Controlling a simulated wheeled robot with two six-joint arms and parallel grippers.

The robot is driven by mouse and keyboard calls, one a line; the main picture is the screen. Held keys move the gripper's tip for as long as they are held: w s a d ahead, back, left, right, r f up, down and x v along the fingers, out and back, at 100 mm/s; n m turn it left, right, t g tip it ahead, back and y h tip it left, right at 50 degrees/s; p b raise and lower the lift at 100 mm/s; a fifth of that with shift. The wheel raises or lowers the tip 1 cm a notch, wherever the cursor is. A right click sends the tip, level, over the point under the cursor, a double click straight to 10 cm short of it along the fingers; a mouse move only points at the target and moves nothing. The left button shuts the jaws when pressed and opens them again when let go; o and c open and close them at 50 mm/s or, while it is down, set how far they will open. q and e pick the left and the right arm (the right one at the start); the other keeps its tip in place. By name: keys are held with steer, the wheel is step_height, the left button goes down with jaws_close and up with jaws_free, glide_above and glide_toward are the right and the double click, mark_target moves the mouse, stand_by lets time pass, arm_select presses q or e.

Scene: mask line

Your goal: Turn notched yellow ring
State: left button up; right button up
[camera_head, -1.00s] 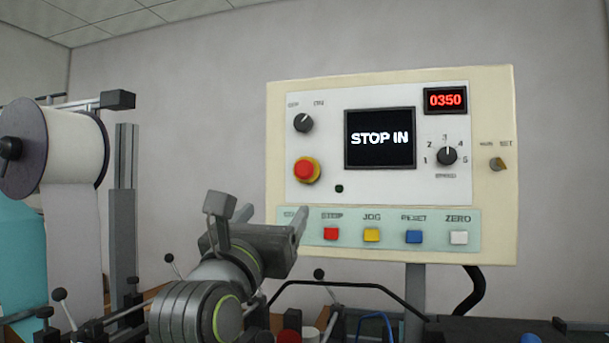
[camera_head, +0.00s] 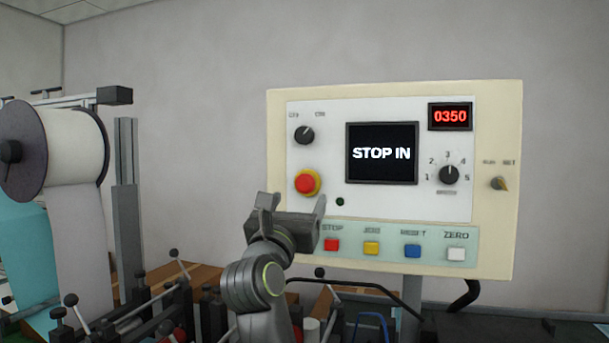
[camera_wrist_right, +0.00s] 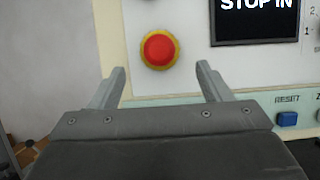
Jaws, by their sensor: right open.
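A yellow ring (camera_head: 316,178) surrounds a red mushroom button (camera_head: 305,184) on the left of the control panel. In the right wrist view the ring (camera_wrist_right: 146,61) circles the red button (camera_wrist_right: 159,49) at the top centre. No notch can be made out. My right gripper (camera_head: 293,204) is open and empty, just below the button in the head view. In the right wrist view its fingers (camera_wrist_right: 161,69) stand apart, below and to either side of the ring, not touching it. My left gripper is not in view.
The cream panel (camera_head: 393,91) carries a screen (camera_head: 382,170) reading STOP IN, a dark knob (camera_head: 304,135), a numbered dial (camera_head: 449,175) and a row of coloured buttons below. A white roll (camera_head: 75,146) and machine parts stand at the left.

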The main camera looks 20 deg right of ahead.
mark_target(304, 189)
steer(key=p+x, duration=0.1)
steer(key=x, duration=0.3)
steer(key=shift+w+d+r+p, duration=0.1)
steer(key=shift+w+r+p, duration=0.05)
steer(key=shift+r+p, duration=0.2)
steer(key=shift+w+d, duration=0.35)
steer(key=shift+w, duration=0.15)
steer(key=shift+c, duration=0.4)
steer(key=c, duration=0.9)
